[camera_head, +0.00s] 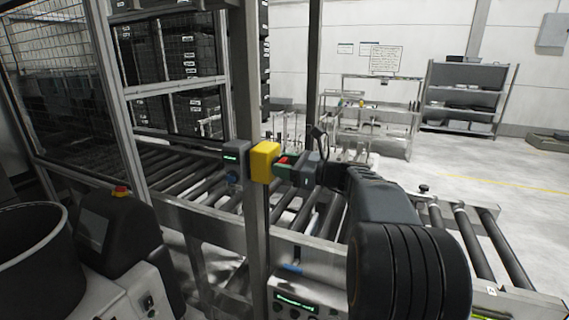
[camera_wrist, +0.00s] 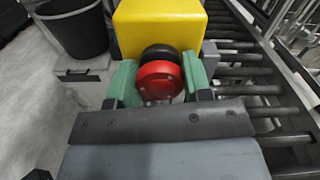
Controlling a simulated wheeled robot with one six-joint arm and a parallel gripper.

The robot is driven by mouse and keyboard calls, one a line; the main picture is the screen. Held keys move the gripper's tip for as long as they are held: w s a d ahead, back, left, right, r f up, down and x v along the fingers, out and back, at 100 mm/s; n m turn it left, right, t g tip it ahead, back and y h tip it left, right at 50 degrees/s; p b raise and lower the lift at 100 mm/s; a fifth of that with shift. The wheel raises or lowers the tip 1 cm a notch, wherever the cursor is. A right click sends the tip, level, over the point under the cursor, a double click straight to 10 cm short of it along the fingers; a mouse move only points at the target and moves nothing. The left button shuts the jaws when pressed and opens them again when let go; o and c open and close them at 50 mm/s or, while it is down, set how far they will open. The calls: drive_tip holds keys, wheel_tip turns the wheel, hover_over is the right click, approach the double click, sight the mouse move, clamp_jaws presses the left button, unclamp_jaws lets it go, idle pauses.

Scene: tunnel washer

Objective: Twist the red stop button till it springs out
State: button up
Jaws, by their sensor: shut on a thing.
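The red stop button (camera_wrist: 160,82) sits on the face of a yellow box (camera_wrist: 160,26), with a black collar between them. In the head view the yellow box (camera_head: 265,162) is fixed to a grey post, and a little of the red button (camera_head: 284,160) shows beside my gripper (camera_head: 290,168). In the wrist view my gripper (camera_wrist: 160,84) has one green finger pad on each side of the red button, closed on it. Whether the button is pressed in or out cannot be told.
A grey box with a small display (camera_head: 236,155) is on the post left of the yellow box. A roller conveyor (camera_head: 310,215) runs behind and below. A black bin (camera_wrist: 74,26) stands nearby.

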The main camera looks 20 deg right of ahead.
drive_tip(key=m+p, duration=0.2)
drive_tip(key=p, duration=0.1)
drive_tip(key=shift+r, duration=0.3)
drive_tip(key=m+p, duration=0.3)
drive_tip(key=p, duration=0.1)
drive_tip(key=shift+s+d, duration=0.1)
drive_tip(key=shift+f+m+p, duration=0.2)
drive_tip(key=shift+m+p, duration=0.5)
drive_tip(key=shift+p, duration=0.4)
drive_tip(key=shift+f, duration=0.1)
drive_tip(key=o, duration=0.9)
drive_tip(key=b+v, duration=0.3)
drive_tip(key=v, duration=1)
drive_tip(key=shift+s+d, duration=0.25)
